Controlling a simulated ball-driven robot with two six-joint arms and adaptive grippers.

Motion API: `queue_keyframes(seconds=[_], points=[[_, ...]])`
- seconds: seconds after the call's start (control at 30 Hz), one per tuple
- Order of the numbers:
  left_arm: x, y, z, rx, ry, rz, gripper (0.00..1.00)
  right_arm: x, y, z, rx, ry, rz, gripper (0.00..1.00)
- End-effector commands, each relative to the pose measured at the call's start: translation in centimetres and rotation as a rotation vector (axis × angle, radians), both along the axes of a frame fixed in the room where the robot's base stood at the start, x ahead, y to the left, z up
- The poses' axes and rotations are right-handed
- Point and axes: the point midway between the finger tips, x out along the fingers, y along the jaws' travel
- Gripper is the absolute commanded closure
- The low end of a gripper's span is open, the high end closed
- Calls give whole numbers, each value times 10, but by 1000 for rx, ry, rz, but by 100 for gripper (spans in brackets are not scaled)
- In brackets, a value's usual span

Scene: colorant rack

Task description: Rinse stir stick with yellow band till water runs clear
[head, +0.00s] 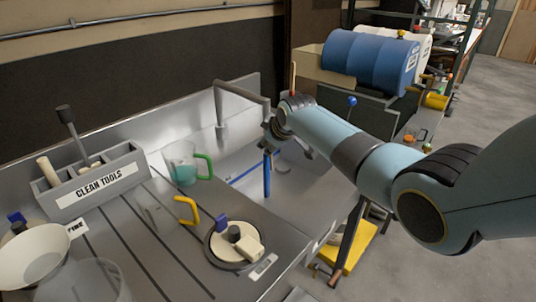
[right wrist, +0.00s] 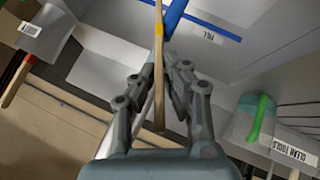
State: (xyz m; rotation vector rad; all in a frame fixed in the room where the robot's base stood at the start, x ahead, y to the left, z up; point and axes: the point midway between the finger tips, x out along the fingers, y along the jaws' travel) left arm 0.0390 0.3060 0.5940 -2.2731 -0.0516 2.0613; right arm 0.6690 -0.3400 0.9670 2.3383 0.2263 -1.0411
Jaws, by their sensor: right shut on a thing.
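My right gripper (right wrist: 160,85) is shut on the wooden stir stick (right wrist: 157,50), whose yellow band (right wrist: 158,29) shows beyond the fingertips. In the head view the gripper (head: 274,132) is over the sink (head: 300,200), by the end of the faucet spout (head: 243,92). A blue upright column (head: 267,176) stands below the gripper, perhaps the water stream. It also shows beside the stick in the right wrist view (right wrist: 176,14). I cannot tell whether they touch. My left gripper is out of view.
A jug (head: 182,165) with green contents and handle, a clear jug with a yellow handle (head: 186,210) and the clean tools box (head: 95,180) stand left of the sink. A round dish (head: 222,252) is nearer. A blue-knobbed lever (head: 352,102) rises behind my arm.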

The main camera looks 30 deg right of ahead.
Motion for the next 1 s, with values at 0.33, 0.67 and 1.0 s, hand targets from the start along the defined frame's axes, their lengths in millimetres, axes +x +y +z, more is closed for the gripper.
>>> queue_keyframes(seconds=[0.33,0.67,1.0], points=[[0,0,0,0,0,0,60,2,3,0,0,0,0,100],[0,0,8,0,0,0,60,-5,-6,1,0,1,0,100],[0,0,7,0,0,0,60,-4,-5,0,0,0,0,100]])
